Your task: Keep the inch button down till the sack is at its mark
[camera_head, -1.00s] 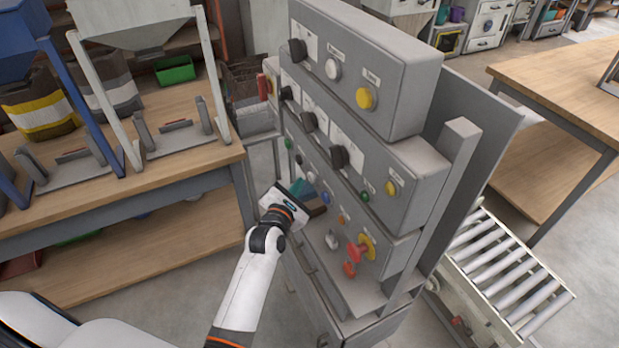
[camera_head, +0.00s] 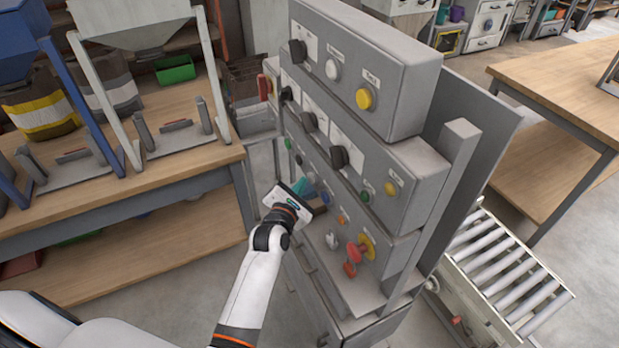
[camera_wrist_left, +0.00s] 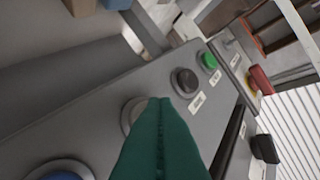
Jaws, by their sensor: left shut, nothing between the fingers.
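My left gripper (camera_head: 311,190) is shut and empty, with its teal fingers held at the lower face of the grey control panel (camera_head: 395,215). In the left wrist view the closed green fingertips (camera_wrist_left: 160,104) overlap a pale round button (camera_wrist_left: 130,113); I cannot tell whether it is pressed in. The button's label is hidden, so I cannot confirm it is the inch button. A dark sack with a yellow band (camera_head: 42,118) stands under the blue hopper, and a brown-grey sack (camera_head: 118,92) under the white hopper. I cannot make out a sack mark. My right gripper is out of view.
A dark button (camera_wrist_left: 184,82) and a green button (camera_wrist_left: 209,61) sit beyond the fingertips, and a blue button (camera_wrist_left: 60,172) nearer. A red emergency knob (camera_head: 357,252) is lower right on the panel. A roller conveyor (camera_head: 500,265) stands to the right.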

